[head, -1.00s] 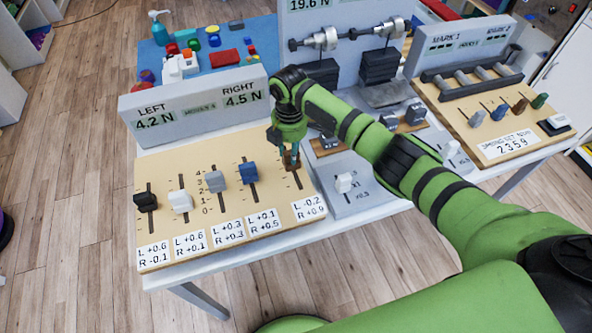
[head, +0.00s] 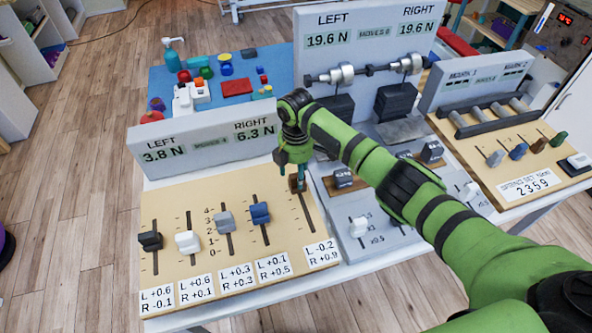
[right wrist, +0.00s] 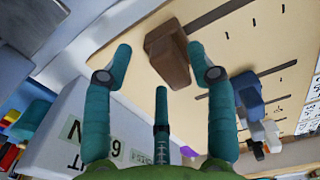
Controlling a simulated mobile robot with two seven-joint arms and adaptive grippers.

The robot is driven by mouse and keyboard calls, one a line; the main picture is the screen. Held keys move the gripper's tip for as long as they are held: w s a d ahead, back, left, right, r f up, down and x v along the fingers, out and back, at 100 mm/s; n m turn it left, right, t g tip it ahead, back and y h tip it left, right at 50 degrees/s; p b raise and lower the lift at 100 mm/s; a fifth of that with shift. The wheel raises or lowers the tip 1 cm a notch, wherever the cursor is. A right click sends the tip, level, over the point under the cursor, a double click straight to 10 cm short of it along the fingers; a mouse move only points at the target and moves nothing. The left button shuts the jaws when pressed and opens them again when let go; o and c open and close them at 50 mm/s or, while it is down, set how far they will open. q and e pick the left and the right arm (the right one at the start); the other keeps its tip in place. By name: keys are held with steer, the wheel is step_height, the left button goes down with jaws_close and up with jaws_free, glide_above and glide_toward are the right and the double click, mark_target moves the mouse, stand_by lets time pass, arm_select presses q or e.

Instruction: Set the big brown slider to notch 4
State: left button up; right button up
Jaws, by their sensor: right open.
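The brown slider (head: 297,184) is the rightmost of several sliders on the tan panel (head: 180,207). It stands at the upper end of its slot, with the slot's bare length below it. My right gripper (head: 297,174) is right over it, partly hiding it. In the right wrist view the brown slider (right wrist: 168,55) lies between the fingertips of my open right gripper (right wrist: 160,52), closer to the right finger; contact cannot be told. Notch numbers 0 to 4 (head: 209,232) stand beside the grey slider. My left gripper is not in view.
Blue (head: 260,212), grey (head: 224,222), white (head: 187,241) and black (head: 150,240) sliders stand to the left. The display board (head: 205,143) behind reads LEFT 3.8 N, RIGHT 6.3 N. A grey panel (head: 375,240) with its own sliders adjoins on the right, under my arm.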

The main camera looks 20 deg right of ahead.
steer(key=shift+s+r, duration=0.1)
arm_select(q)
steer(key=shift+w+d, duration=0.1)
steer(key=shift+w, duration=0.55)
arm_select(e)
step_height(320, 180, up, 12)
